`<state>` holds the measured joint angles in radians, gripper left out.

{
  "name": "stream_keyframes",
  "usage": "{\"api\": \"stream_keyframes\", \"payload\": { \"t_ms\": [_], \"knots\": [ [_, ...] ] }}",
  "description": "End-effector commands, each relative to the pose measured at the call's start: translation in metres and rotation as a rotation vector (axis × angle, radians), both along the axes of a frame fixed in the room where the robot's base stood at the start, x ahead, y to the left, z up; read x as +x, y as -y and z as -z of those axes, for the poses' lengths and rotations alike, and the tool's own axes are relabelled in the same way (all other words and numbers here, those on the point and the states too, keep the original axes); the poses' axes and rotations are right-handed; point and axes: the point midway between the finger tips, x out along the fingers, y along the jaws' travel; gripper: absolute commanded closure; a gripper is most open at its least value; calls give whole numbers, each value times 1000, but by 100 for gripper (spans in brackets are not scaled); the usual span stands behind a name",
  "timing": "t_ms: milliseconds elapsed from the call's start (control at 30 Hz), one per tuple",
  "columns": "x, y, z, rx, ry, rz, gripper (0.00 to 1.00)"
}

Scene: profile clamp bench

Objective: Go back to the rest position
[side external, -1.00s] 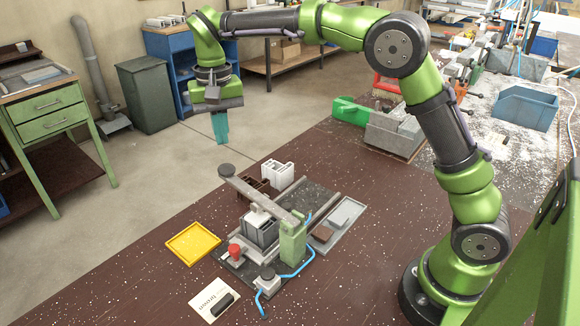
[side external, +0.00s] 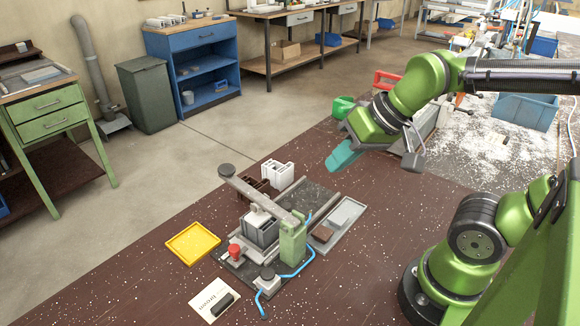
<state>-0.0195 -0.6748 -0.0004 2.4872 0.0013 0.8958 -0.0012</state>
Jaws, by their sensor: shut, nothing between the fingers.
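My gripper (side external: 342,160) has teal fingers and is in the air over the back part of the brown table, right of and above the clamp fixture. Its fingers are shut with nothing between them and point down to the left. The clamp fixture (side external: 292,240) has a green post, a grey swing arm and a red knob, and stands on the table apart from my gripper. A grey profile block (side external: 259,230) sits under its arm.
A yellow tray (side external: 193,243) lies left of the fixture. A white profile (side external: 278,175) and a brown one (side external: 252,186) stand behind it. A grey tray (side external: 338,222) is at its right. A label card (side external: 207,299) with a black piece lies in front. A blue bin (side external: 524,110) stands at the back right.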

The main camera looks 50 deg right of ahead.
Motion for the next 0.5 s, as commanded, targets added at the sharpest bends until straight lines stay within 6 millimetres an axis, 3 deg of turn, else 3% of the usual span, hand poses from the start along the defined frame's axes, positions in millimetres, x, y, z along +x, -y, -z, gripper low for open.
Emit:
{"api": "stream_keyframes", "payload": {
  "t_ms": [167,500],
  "knots": [
    [-7,4,-11,2,58,18,100],
    [-7,5,-12,2,58,21,100]
  ]
}}
